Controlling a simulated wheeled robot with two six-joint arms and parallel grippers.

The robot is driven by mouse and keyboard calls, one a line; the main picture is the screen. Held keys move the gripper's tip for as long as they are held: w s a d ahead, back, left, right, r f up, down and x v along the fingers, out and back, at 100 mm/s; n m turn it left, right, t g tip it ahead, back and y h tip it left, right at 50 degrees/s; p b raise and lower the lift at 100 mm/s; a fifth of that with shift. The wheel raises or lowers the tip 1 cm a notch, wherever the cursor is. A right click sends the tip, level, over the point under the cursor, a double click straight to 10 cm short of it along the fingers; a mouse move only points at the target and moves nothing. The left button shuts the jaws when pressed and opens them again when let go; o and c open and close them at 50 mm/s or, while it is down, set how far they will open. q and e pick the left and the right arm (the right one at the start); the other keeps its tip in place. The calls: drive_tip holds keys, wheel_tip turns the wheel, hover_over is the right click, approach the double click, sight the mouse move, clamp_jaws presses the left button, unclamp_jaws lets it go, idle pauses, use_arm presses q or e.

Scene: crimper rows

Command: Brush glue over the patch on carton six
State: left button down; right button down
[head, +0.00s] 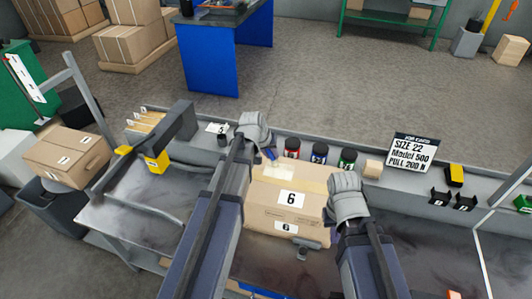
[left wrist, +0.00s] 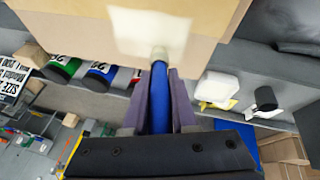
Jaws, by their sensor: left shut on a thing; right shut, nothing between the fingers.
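Carton six (head: 275,212), a brown box labelled 6, stands on the bench between my two arms. A pale patch (head: 279,172) lies on its top; the patch also shows in the left wrist view (left wrist: 148,28). My left gripper (head: 266,150) is shut on a brush with a blue handle (left wrist: 160,95). The brush's pale tip (left wrist: 159,53) is at the patch's edge in the left wrist view; I cannot tell whether it touches. My right gripper (head: 347,190) is shut and empty beside the carton's right side, its fingertips mostly hidden.
Red (head: 292,148), blue (head: 319,153) and green (head: 347,158) labelled jars stand behind the carton, with a small wooden block (head: 373,168) to their right. A job card (head: 411,152) stands further right. A grey-and-yellow fixture (head: 155,150) stands left of my left arm.

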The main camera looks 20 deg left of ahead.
use_arm(q)
drive_tip(key=shift+d, duration=1.9)
drive_tip(key=shift+w+d, duration=0.1)
drive_tip(key=shift+d, duration=1.8)
wheel_tip(320, 180, up, 6)
drive_tip(key=p, duration=0.6)
